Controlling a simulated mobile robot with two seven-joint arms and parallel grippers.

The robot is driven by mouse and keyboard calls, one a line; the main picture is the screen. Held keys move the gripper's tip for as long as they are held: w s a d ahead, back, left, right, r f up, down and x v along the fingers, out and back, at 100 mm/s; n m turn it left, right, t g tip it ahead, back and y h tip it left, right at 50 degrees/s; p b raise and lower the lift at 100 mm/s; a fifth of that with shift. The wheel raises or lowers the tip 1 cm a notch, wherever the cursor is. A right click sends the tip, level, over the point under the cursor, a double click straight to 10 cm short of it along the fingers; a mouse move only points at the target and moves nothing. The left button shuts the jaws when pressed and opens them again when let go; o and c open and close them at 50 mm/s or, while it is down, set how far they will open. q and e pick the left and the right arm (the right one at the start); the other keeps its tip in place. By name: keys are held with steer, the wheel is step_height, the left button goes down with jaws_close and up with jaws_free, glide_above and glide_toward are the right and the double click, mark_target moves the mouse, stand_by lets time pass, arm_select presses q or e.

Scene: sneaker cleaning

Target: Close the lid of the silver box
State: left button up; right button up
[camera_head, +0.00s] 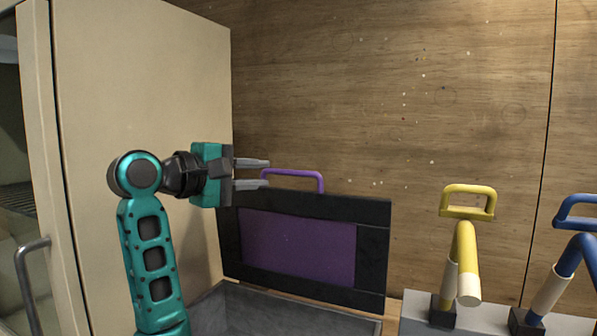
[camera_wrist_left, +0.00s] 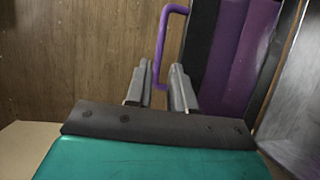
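The silver box (camera_head: 265,310) shows only its grey upper part at the bottom of the head view. Its lid (camera_head: 372,245) stands upright and open against the wooden wall, with a black frame, a purple inner panel and a purple handle (camera_head: 322,182) on top. My left gripper (camera_head: 267,173) is open at the left end of the handle, its two grey fingers pointing right. In the left wrist view, the purple handle (camera_wrist_left: 162,45) shows between and beyond the fingertips (camera_wrist_left: 160,70). I cannot tell if they touch it. My right gripper is not in view.
A beige cabinet side (camera_head: 140,90) stands close behind my left arm, with a metal door handle (camera_head: 30,285) at the far left. To the right of the box, a yellow-handled object (camera_head: 466,255) and a blue-handled one (camera_head: 572,260) stand on a grey block (camera_head: 413,318).

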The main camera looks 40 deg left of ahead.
mark_target(287, 173)
arm_select(q)
steer(key=w, duration=0.6)
steer(key=w+d+f+p, duration=0.1)
steer(key=w, duration=0.3)
steer(key=shift+w+f, duration=0.1)
jaws_close()
